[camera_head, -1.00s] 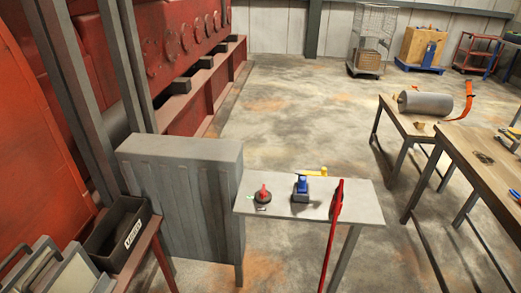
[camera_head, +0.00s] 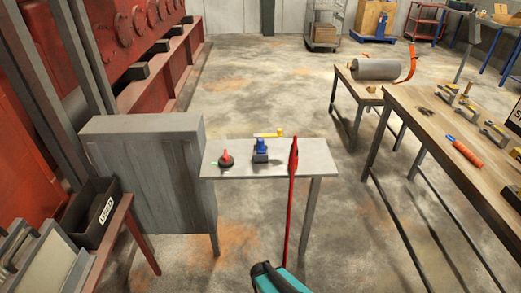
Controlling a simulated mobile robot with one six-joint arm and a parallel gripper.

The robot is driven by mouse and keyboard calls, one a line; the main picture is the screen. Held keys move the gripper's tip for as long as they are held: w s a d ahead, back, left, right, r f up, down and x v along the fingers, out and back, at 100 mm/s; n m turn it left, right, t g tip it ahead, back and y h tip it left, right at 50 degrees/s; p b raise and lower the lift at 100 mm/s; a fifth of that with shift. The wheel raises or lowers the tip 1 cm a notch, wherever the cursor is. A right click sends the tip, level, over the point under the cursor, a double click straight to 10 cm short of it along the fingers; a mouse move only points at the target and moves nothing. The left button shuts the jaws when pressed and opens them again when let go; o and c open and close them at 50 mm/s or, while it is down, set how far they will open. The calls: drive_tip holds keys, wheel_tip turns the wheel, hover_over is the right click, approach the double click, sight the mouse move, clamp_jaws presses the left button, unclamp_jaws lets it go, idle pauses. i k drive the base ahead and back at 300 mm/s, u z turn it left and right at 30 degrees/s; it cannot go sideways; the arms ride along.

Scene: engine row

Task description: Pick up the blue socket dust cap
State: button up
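The blue socket dust cap (camera_head: 261,145) appears as a small blue piece on a dark grey block, the likely socket (camera_head: 260,157). Both are near the middle of the small grey table (camera_head: 229,171). The cap's exact shape and how it sits are too small to tell. No gripper fingers show in the head view. A teal and black shape juts in at the bottom edge, well short of the cap; I cannot tell what it is.
A red-topped round part (camera_head: 226,160) stands left of the socket and a yellow piece (camera_head: 268,134) behind it. A tall red bar (camera_head: 293,195) stands at the table's front right. A grey cabinet (camera_head: 150,180) adjoins on the left. Floor is open between this table and the wooden workbench (camera_head: 425,125).

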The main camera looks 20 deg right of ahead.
sight(260, 147)
drive_tip(key=z, duration=0.25)
drive_tip(key=k, duration=0.55)
drive_tip(key=u, duration=1.4)
drive_tip(key=i, duration=0.65)
drive_tip(key=u, duration=0.05)
